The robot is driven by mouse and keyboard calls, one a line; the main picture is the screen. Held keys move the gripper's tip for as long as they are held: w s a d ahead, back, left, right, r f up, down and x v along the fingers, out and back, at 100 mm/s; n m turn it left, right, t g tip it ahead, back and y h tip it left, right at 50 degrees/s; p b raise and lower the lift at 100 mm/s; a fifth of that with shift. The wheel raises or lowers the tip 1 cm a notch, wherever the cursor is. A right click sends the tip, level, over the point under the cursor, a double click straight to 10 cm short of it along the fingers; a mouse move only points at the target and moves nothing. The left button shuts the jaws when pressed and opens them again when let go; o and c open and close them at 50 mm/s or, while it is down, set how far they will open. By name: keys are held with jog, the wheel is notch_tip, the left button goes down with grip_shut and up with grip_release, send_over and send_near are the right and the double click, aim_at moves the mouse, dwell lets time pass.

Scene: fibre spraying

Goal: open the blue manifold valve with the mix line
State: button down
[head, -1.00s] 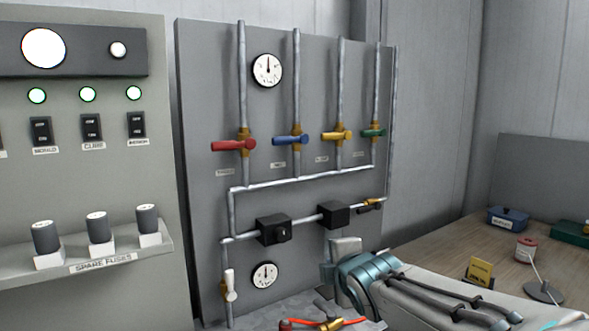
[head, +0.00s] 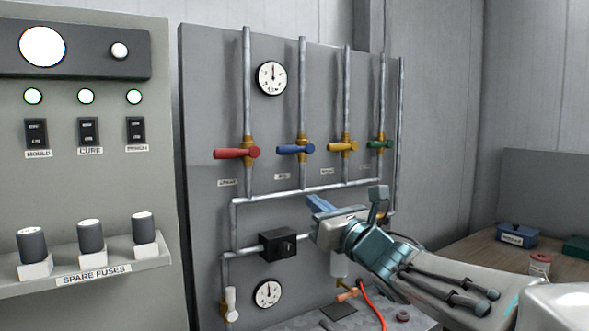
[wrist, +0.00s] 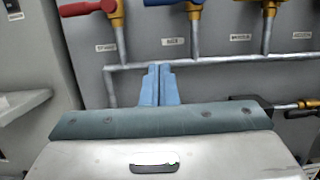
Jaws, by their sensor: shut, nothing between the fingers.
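The blue valve (head: 296,149) is on the second vertical pipe of the grey panel, its handle lying horizontal across the pipe. In the wrist view its blue handle (wrist: 168,2) shows at the top edge, partly cut off, with a brass body (wrist: 194,12) and a small label (wrist: 173,41) too blurred to read surely. My gripper (head: 315,200) is in front of the panel, below and slightly right of the blue valve, apart from it. In the wrist view my gripper's light-blue fingers (wrist: 160,82) are together and empty, pointing up toward the cross pipe.
A red valve (head: 237,153), yellow valve (head: 343,146) and green valve (head: 377,144) flank the blue one. A cross pipe (head: 290,194) runs below them. A black box (head: 278,243) and lower gauge (head: 268,293) are left of my arm. The fuse shelf (head: 150,255) juts out at left.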

aim_at(296, 149)
jog(key=shift+w, duration=0.1)
jog(key=w+a+r+p, duration=0.5)
jog(key=w+r, duration=0.1)
jog(key=w, duration=0.2)
jog(key=shift+a+r, duration=0.15)
jog(key=shift+r, duration=0.05)
dwell(0.3)
jog(key=shift+s+a, duration=0.1)
jog(key=shift+s, duration=0.05)
dwell(0.4)
